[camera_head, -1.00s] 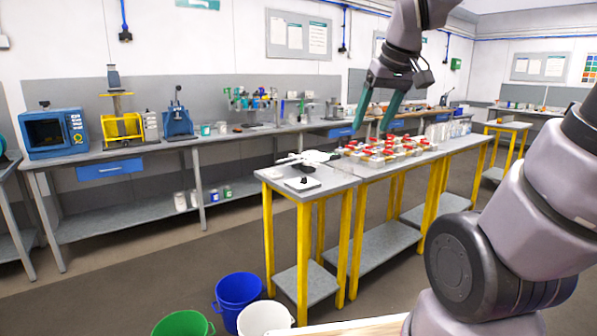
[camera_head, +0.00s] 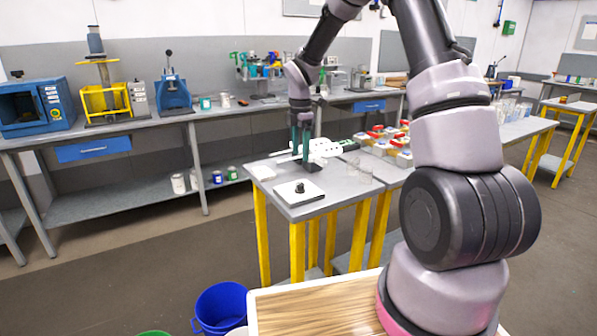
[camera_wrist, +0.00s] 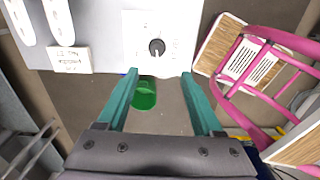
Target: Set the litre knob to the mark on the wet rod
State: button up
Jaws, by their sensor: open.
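The litre knob (camera_wrist: 157,47) is a small black dial on a white plate (camera_wrist: 145,20) with faint marks around it, too small to read. In the head view the knob (camera_head: 300,187) stands on the white plate (camera_head: 287,194) at the near end of the small table. My gripper (camera_head: 304,160) is above that table, behind the plate and apart from it. In the wrist view my gripper (camera_wrist: 160,77) has its two green fingers spread with nothing between them; the knob shows just beyond the fingertips. I cannot make out a wet rod for certain.
White objects with a long flat shape (camera_head: 335,148) lie behind my gripper. A small white labelled card (camera_wrist: 70,60) lies on the table edge. Red-lidded containers (camera_head: 395,140) stand on the adjoining table. Blue (camera_head: 222,305) and green (camera_wrist: 145,94) buckets stand on the floor.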

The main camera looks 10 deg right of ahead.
aim_at(300, 183)
jog(key=f, duration=1.1)
jog(key=shift+w+f, duration=0.2)
jog(key=shift+w, duration=0.2)
grip_shut()
